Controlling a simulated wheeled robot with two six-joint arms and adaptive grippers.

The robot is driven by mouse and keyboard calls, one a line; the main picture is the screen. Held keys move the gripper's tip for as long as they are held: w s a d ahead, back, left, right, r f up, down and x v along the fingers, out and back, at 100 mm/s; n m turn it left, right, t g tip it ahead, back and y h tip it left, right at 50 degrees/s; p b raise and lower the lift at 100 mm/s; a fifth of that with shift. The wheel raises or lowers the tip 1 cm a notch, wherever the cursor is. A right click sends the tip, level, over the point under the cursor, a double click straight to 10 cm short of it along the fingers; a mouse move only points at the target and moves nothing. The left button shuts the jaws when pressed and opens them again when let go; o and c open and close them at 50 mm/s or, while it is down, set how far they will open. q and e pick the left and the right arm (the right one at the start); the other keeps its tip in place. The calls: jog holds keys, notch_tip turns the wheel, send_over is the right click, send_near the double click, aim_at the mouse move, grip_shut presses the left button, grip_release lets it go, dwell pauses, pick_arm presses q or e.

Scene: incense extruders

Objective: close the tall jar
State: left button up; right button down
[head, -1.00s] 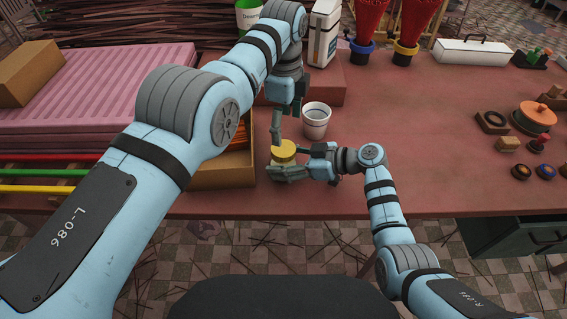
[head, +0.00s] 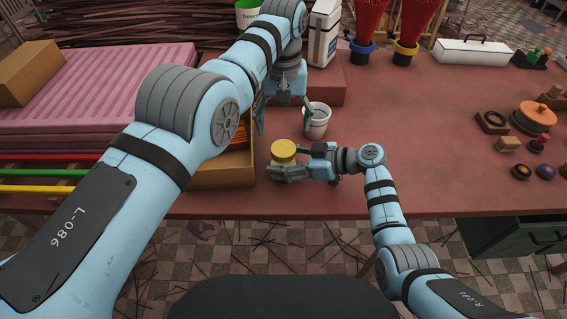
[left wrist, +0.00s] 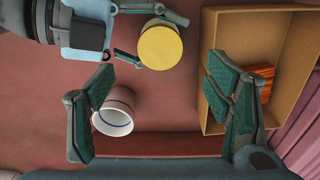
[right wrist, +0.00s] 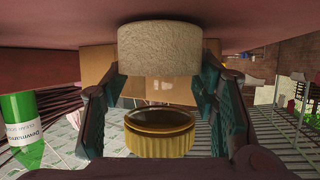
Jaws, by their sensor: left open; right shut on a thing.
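The tall jar has a yellow-gold lid (head: 283,148) at its top, and the left wrist view shows the lid (left wrist: 160,46) from above. In the right wrist view, upside down, the lid (right wrist: 158,140) lies in line with the jar's pale lower part (right wrist: 160,48), with a see-through stretch between. I cannot tell how firmly the lid sits. My right gripper (head: 286,172) is shut around the jar's side below the lid, keeping it upright. My left gripper (head: 284,116) is open and empty, above and behind the lid, touching nothing visible.
A white cup with a blue stripe (head: 317,122) stands just behind the jar, close to my left gripper. An open cardboard box (left wrist: 213,65) is beside the jar, on its left in the head view.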

aim_at(283, 148)
pick_arm(q)
notch_tip(283, 148, down, 7)
jog(key=shift+f, duration=0.2)
jog(key=shift+c, duration=0.2)
jog(key=c, duration=1.2)
jog(key=shift+c, duration=0.2)
jog(key=o, duration=1.4)
jog(key=shift+c, duration=0.2)
